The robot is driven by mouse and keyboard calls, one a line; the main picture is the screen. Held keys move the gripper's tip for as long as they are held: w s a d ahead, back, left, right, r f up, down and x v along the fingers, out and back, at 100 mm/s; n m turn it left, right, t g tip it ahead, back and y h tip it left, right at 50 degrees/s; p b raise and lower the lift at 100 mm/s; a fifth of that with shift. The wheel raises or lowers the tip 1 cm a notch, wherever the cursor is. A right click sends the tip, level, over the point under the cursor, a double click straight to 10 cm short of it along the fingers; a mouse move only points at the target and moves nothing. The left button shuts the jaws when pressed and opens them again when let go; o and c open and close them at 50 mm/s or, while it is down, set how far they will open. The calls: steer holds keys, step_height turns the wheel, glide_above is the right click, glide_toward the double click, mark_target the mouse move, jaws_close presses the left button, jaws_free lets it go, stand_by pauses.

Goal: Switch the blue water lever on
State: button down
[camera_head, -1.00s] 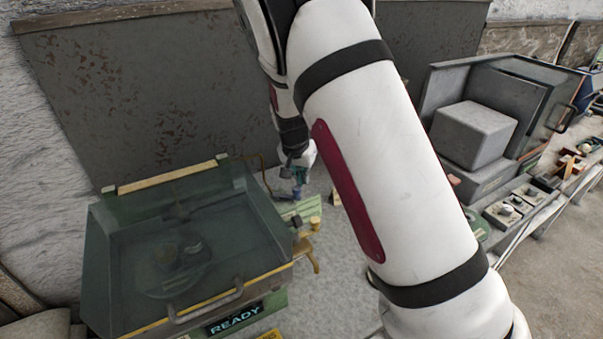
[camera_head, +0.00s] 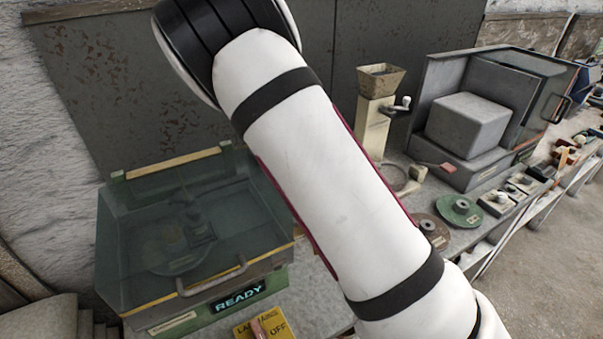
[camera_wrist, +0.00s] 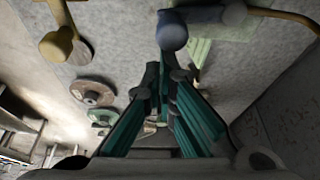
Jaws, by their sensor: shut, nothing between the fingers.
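The blue water lever (camera_wrist: 173,33) shows at the top of the wrist view, with a rounded blue knob and a blue body running to the right to a copper-coloured pipe. My gripper (camera_wrist: 163,78) has teal fingers drawn together at the tips, with nothing between them. In the picture the tips lie just below the blue knob; I cannot tell whether they touch it. In the head view my arm hides both the lever and the gripper. I cannot tell the lever's on or off position.
A yellow lever (camera_wrist: 57,43) is at the wrist view's upper left, with discs (camera_wrist: 92,92) below it. In the head view a lidded machine marked READY (camera_head: 195,235) stands left, and a hopper grinder (camera_head: 375,115) and grey cabinet (camera_head: 470,125) stand right of my arm.

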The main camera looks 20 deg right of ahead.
steer(key=shift+s+a, duration=0.1)
stand_by(0.6)
steer(key=d, duration=0.4)
steer(key=w+b+v, duration=0.1)
steer(key=b+v, duration=0.1)
steer(key=v, duration=0.8)
steer(key=shift+r, duration=0.15)
